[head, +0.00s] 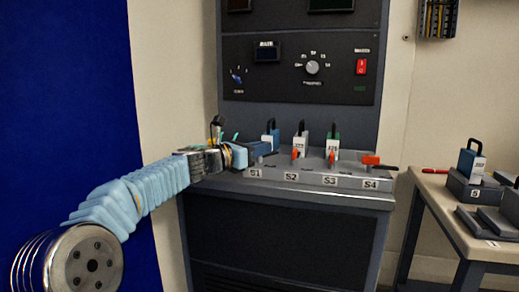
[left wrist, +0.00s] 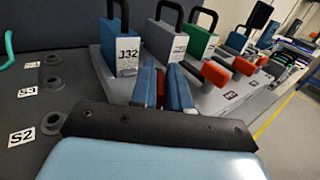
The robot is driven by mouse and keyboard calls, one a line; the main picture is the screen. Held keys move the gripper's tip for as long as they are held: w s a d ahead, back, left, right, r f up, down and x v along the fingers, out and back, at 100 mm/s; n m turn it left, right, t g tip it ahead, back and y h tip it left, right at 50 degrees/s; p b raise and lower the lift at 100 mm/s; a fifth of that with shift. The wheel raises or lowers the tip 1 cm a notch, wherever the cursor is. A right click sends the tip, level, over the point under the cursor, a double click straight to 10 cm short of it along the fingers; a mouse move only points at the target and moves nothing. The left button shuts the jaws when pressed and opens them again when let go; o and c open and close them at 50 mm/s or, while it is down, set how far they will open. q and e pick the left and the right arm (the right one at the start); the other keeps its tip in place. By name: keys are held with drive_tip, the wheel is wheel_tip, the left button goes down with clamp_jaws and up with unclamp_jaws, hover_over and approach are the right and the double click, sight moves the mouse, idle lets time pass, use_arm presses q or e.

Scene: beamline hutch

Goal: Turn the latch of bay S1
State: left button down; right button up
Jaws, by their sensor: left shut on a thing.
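The bay S1 label (head: 256,173) is at the left end of the grey bay row. A blue module with a black handle (head: 270,138) stands behind it; in the left wrist view a blue module (left wrist: 110,38) bears the tag J32. My left gripper (head: 250,151) reaches in from the left at S1. In the left wrist view its blue fingertips (left wrist: 164,86) are close together in front of the J32 module, with a bit of red between them. The fingers mostly hide the S1 latch, so its angle cannot be told. My right gripper is out of view.
Red latches of S2 (head: 294,154) and S3 (head: 331,158) stand roughly upright; the S4 latch (head: 370,160) lies sideways. A control panel (head: 300,68) rises behind the bays. A side table (head: 437,195) at right holds more modules.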

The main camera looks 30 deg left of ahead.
use_arm(q)
drive_tip(key=shift+d+f+n+t+y+b, duration=0.15)
drive_tip(key=shift+n+t+y+b, duration=0.35)
drive_tip(key=shift+n+y+b, duration=1.35)
drive_tip(key=shift+n+y, duration=0.6)
drive_tip(key=shift+y, duration=0.8)
drive_tip(key=shift+n+y, duration=0.55)
drive_tip(key=shift+y, duration=1.1)
drive_tip(key=c, duration=1.2)
unclamp_jaws()
drive_tip(key=shift+s, duration=0.15)
